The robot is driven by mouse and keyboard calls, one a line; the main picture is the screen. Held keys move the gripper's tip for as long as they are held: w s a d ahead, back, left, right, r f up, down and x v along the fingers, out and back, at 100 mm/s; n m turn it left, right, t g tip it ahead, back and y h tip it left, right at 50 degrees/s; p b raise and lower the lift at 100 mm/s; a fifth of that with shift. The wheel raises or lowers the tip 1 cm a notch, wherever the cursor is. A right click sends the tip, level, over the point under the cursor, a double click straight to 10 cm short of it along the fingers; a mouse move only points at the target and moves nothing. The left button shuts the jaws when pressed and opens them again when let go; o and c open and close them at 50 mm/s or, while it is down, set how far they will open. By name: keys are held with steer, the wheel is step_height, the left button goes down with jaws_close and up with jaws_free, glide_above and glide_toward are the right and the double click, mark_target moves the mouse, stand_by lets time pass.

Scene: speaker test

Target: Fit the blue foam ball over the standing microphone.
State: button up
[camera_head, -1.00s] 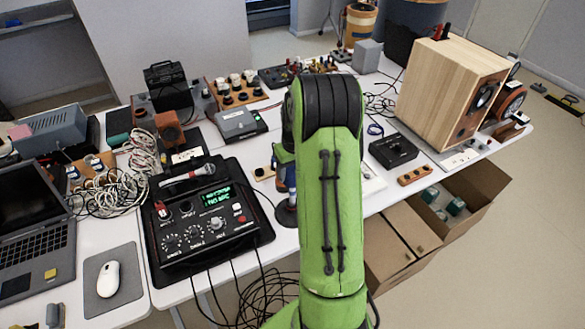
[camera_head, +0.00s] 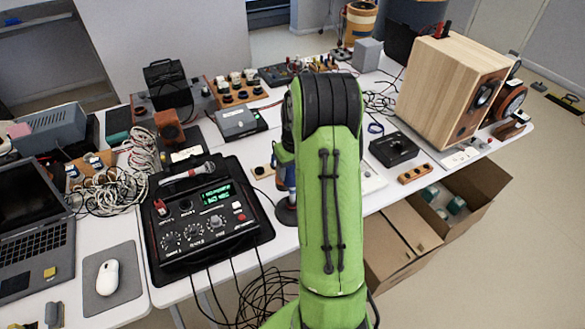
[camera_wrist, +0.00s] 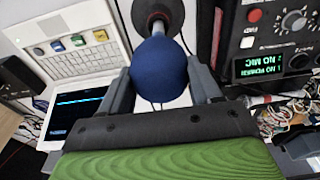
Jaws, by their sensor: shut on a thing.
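My gripper (camera_wrist: 160,85) is shut on the blue foam ball (camera_wrist: 158,76) in the wrist view, one grey finger on each side. Just beyond the ball is a round, dark base (camera_wrist: 150,8) with a reddish centre, partly cut off by the picture's top edge.
A wooden speaker (camera_head: 445,95) stands at the right. Cables (camera_head: 262,300) hang at the table's front edge.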

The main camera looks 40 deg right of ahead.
steer(key=shift+f, duration=0.15)
steer(key=o, duration=1.1)
steer(key=r, duration=0.5)
steer(key=s+r+p, duration=0.1)
steer(key=r, duration=0.4)
steer(key=s+r+p, duration=0.1)
steer(key=r, duration=0.4)
steer(key=shift+a+r, duration=0.25)
steer(key=shift+r, duration=0.1)
steer(key=shift+w, duration=0.1)
